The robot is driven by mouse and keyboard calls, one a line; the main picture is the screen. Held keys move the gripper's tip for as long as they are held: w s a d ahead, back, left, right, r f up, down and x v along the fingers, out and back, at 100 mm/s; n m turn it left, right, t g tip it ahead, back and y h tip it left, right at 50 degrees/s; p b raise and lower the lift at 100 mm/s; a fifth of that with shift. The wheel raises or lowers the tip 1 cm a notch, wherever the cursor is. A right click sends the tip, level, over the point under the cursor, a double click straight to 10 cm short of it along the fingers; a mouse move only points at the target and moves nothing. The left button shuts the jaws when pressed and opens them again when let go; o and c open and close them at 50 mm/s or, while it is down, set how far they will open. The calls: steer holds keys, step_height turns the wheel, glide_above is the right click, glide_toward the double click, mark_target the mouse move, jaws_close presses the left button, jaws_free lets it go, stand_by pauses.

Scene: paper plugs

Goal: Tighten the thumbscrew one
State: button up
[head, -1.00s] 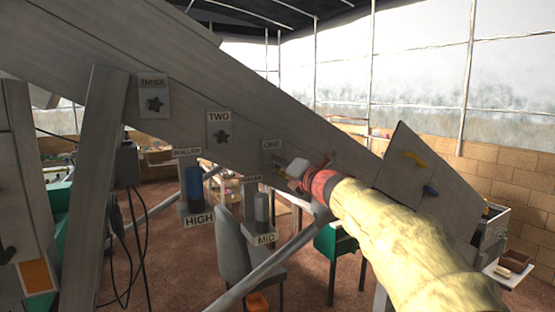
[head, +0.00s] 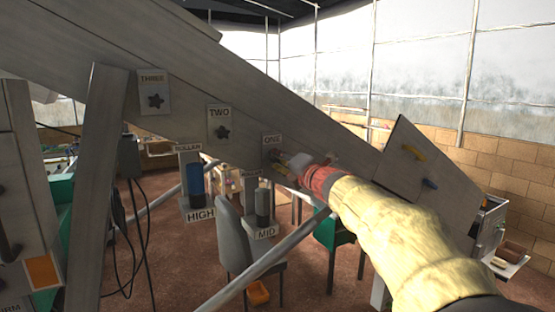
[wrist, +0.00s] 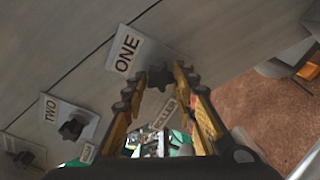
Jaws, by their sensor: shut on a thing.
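Thumbscrew one is a dark lobed knob below the "ONE" label (wrist: 126,50) on the sloping grey beam. In the wrist view the knob (wrist: 158,76) sits between the fingertips of my gripper (wrist: 160,78), which is shut on it. In the head view my gripper (head: 282,158) reaches the beam just under the "ONE" label (head: 272,140) and mostly hides this knob. Thumbscrew two (head: 223,132) and thumbscrew three (head: 155,101) sit on their own labelled plates farther up the beam to the left, untouched.
Below the beam hang a blue cylinder marked HIGH (head: 195,178) and a grey cylinder marked MID (head: 262,202). A grey diagonal bar (head: 275,262) and a chair (head: 237,245) stand below. A panel with yellow and blue handles (head: 405,178) is at the right.

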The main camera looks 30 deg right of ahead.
steer(key=shift+m+p, duration=0.5)
jaws_close()
steer(key=shift+d+f+m+p, duration=0.1)
steer(key=shift+m+p, duration=0.85)
steer(key=shift+m, duration=0.25)
steer(key=o, duration=1.1)
jaws_free()
steer(key=shift+s, duration=0.1)
steer(key=shift+s, duration=1.95)
